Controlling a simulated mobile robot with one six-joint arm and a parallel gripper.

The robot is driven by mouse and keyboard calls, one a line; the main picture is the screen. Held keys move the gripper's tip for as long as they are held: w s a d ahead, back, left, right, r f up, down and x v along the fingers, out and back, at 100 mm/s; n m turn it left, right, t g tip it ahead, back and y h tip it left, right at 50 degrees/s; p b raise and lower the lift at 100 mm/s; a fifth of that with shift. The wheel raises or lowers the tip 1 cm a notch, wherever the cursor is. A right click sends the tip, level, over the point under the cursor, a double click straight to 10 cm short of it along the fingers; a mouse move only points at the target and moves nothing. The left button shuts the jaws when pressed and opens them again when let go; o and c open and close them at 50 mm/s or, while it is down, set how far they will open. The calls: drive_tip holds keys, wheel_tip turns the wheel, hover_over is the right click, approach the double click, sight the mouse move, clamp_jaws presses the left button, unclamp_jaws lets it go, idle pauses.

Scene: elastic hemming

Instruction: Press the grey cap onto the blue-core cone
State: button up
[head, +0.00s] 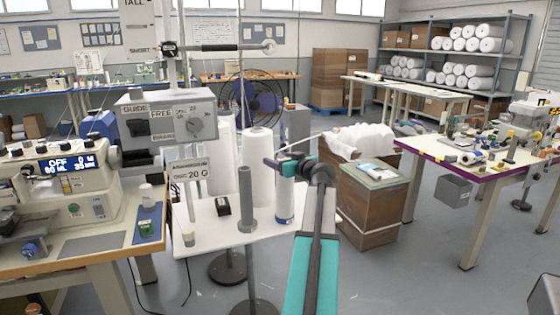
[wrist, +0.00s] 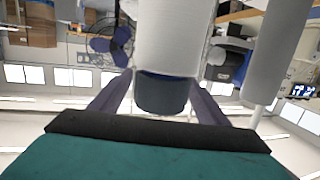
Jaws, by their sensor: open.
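The blue-core cone (head: 284,204) stands upright on the small white table, white with a blue band at its foot. My gripper (head: 290,168) is at its top end. In the wrist view, which is upside down, the white cone (wrist: 174,35) ends in a dark blue-grey piece (wrist: 161,93). My open gripper (wrist: 158,98) has one finger on each side of that piece, with visible gaps. I cannot tell whether the piece is the core's end or the grey cap. My gripper and arm hide part of the cone's top in the head view.
A grey post (head: 246,200) stands just left of the cone and also shows in the wrist view (wrist: 268,50). A larger white cone (head: 258,155) stands behind. A small black box (head: 222,206) lies on the white table (head: 212,235). A brown carton (head: 368,212) stands at right.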

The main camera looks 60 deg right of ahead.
drive_tip(key=b+v, duration=0.1)
drive_tip(key=v, duration=1.2)
drive_tip(key=shift+s, duration=0.3)
drive_tip(key=shift+s, duration=0.1)
